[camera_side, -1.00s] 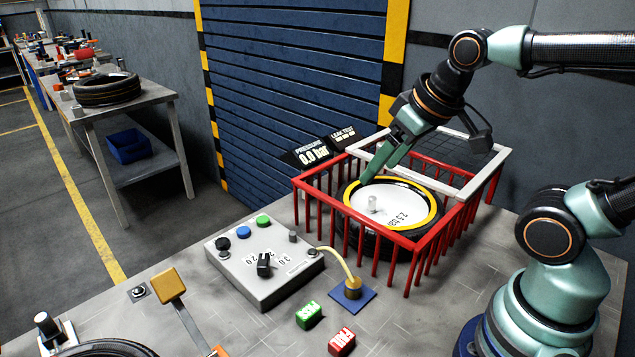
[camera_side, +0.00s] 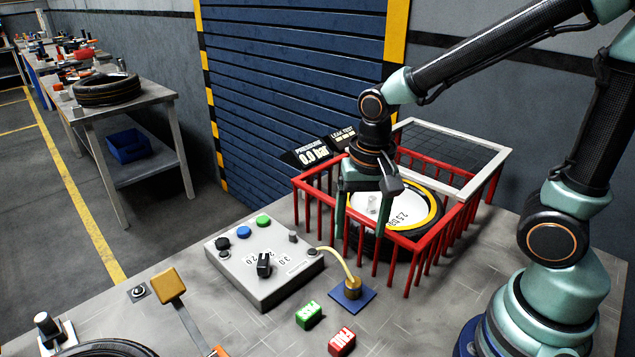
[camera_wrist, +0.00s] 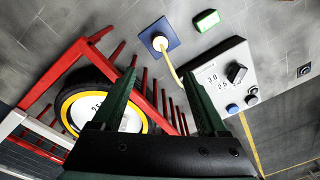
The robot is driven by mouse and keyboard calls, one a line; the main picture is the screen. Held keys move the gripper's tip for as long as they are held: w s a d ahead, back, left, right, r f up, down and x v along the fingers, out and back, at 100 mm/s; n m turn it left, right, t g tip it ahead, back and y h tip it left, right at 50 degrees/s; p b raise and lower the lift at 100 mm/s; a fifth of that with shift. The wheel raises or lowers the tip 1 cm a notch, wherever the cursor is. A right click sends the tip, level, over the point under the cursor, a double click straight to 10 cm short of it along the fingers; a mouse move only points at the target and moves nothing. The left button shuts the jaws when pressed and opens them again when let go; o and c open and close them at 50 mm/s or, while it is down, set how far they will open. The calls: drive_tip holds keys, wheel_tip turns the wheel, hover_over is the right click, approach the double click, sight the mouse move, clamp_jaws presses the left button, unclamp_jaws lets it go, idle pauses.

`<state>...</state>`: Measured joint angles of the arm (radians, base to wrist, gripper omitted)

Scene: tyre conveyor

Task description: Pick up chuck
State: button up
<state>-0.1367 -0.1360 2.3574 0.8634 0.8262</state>
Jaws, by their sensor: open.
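The chuck (camera_side: 352,287) is a brass-coloured fitting with a yellow hose, standing on a blue square pad. In the wrist view the chuck (camera_wrist: 160,42) shows at the top centre, beyond my fingertips and roughly in line with the gap between them. My gripper (camera_side: 361,228) is open and empty, pointing down over the front left side of the red cage, above and behind the chuck in the side view. My gripper's two green fingers (camera_wrist: 160,85) are spread wide in the wrist view. Nothing touches the chuck except its hose and pad.
A red-railed cage (camera_side: 425,240) holds a tyre with a yellow-rimmed wheel (camera_side: 432,210), close to my fingers. A grey control box (camera_side: 262,285) stands left of the chuck. A green block (camera_side: 309,314) and a red block (camera_side: 342,341) lie in front.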

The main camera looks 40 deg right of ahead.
drive_tip(key=f, duration=0.2)
drive_tip(key=m, duration=0.1)
hover_over(354, 282)
drive_tip(key=shift+g, duration=0.3)
drive_tip(key=f, duration=0.6)
drive_tip(key=shift+d+f, duration=0.2)
drive_tip(key=shift+a+f, duration=0.2)
drive_tip(key=shift+f, duration=2.45)
drive_tip(key=shift+c, duration=0.3)
clamp_jaws()
